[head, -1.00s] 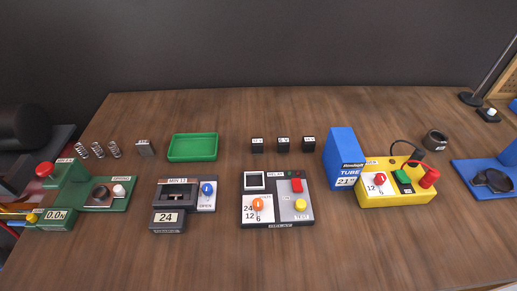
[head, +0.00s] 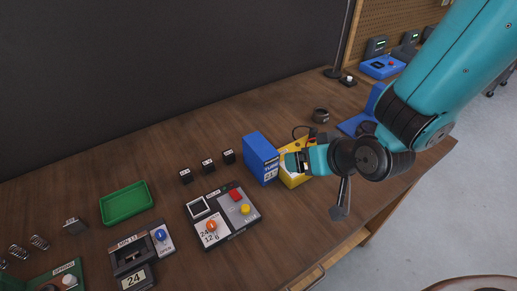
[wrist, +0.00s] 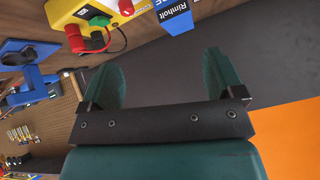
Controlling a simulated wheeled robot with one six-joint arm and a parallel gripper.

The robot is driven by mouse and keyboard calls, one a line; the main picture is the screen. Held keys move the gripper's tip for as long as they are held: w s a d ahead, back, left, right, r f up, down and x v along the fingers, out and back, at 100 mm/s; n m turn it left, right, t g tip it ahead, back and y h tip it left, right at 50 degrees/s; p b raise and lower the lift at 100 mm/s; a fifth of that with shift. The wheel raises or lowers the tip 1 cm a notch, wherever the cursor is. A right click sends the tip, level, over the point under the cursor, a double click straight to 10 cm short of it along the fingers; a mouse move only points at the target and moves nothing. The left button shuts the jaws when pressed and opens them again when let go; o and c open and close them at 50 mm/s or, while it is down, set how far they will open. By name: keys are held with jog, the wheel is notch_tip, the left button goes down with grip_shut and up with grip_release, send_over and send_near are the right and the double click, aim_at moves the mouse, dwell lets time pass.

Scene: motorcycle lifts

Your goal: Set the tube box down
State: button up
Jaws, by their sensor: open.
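The tube box (head: 260,157) is a tall blue box with a white TUBE label. In the head view it stands upright on the wooden table, beside the yellow tester (head: 295,178). My gripper (head: 288,162) appears just right of the box, in front of the tester and hiding part of it. In the wrist view my gripper (wrist: 160,80) is open, with nothing between its two teal fingers. The box's blue, Rimholt-labelled end (wrist: 178,20) shows at the top edge, beyond the fingers. The yellow tester (wrist: 75,10) is to its left.
A grey control panel (head: 222,215) lies left of the box, with several small black blocks (head: 208,166) behind it. A green tray (head: 125,203) is farther left. A dark ring (head: 320,115) and a lamp stand (head: 333,72) are behind.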

jog(key=w+a+f+n+t+y+b, duration=0.2)
jog(key=w+a+f+t+b, duration=0.1)
jog(key=b, duration=1)
notch_tip(320, 180, down, 3)
jog(key=shift+w+a+r+n+t+y, duration=0.15)
jog(key=shift+a+n+t+y, duration=0.2)
jog(key=shift+t, duration=0.55)
jog(key=shift+a+b, duration=0.25)
jog(key=shift+b, duration=0.85)
